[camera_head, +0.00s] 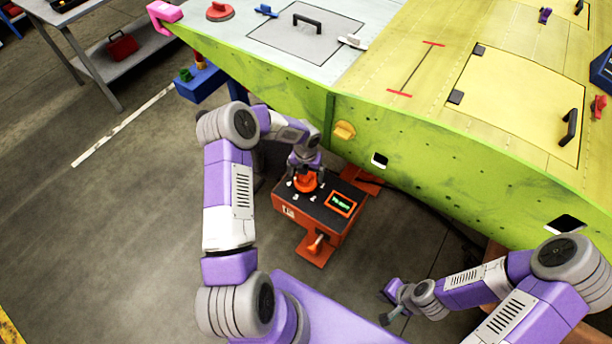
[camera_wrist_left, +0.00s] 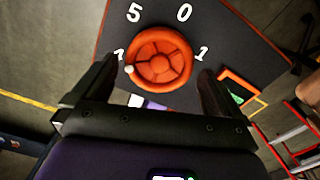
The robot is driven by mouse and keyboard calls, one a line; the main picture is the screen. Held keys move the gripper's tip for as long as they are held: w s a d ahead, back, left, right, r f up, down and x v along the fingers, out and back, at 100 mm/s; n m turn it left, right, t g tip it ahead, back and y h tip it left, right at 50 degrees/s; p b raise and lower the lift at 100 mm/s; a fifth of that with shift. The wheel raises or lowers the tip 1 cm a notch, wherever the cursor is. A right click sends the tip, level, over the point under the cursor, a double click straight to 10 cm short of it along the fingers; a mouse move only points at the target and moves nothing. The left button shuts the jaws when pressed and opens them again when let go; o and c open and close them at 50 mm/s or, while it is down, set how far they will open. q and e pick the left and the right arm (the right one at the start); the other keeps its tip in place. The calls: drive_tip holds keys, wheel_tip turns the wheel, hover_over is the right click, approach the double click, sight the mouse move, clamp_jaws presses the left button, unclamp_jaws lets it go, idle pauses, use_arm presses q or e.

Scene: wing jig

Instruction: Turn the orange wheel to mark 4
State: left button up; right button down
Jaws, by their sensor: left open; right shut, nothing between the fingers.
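The orange wheel (camera_head: 306,183) sits on the dark top of an orange box (camera_head: 318,229). In the left wrist view the orange wheel (camera_wrist_left: 160,57) has spokes and a small white knob (camera_wrist_left: 129,69) on its left rim. White marks 5 (camera_wrist_left: 134,13), 0 (camera_wrist_left: 184,12) and 1 (camera_wrist_left: 202,53) show around it. A mark at the left (camera_wrist_left: 118,55), beside the knob, is partly hidden by a finger and not readable. My left gripper (camera_head: 306,172) is open above the wheel, one finger at each side; contact cannot be told. My right gripper (camera_head: 391,301) is shut and empty, low and away from the box.
The box has a green-lit display (camera_head: 341,203) and a handle-like part (camera_head: 317,242) on its front. The large green wing panel (camera_head: 440,135) stands just behind it. A dark cable runs right along the floor. A metal table (camera_head: 70,45) stands at the upper left.

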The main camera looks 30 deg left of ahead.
sight(306, 179)
use_arm(q)
wheel_tip(306, 179, up, 5)
drive_tip(key=shift+r+p, duration=0.1)
drive_tip(key=shift+p, duration=0.25)
idle(0.4)
